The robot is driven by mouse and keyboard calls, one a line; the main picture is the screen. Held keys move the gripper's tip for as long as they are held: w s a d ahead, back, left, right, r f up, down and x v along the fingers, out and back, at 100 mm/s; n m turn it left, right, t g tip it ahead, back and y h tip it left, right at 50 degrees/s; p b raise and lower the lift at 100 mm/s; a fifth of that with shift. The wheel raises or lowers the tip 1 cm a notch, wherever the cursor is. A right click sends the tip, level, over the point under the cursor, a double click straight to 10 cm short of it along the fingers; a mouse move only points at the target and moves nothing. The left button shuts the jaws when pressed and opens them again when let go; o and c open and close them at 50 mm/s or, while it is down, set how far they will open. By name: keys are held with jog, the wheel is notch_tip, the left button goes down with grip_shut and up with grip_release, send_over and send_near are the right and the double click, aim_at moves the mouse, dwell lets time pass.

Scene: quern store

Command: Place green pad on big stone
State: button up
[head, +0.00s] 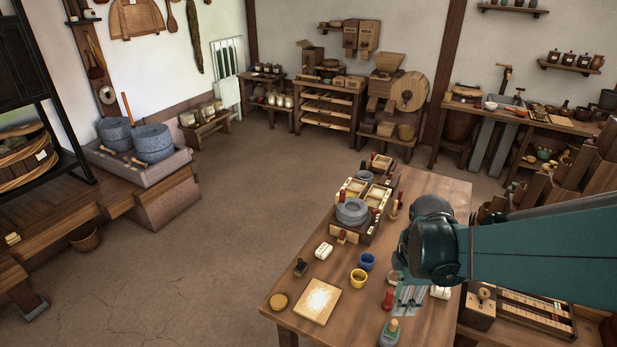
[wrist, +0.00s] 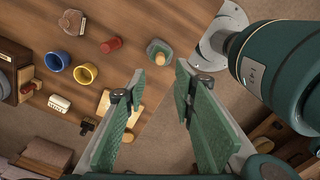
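A round grey stone (head: 352,211) sits on a wooden stand further back on the table. Larger grey millstones (head: 153,143) stand in a trough at the far left. I cannot tell which stone is the big one.
A pale square board (head: 317,300) and a round wooden disc (head: 279,301) lie at the front left. The table (head: 345,328) is bare between board and pad.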

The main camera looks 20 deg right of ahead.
dwell(0.4)
jog(key=w+a+r+m+t, duration=0.3)
jog(key=a+r+m+t, duration=0.4)
jog(key=a+r+m, duration=0.7)
jog(key=a+r, duration=0.2)
jog(key=a, duration=0.1)
jog(key=shift+a, duration=0.15)
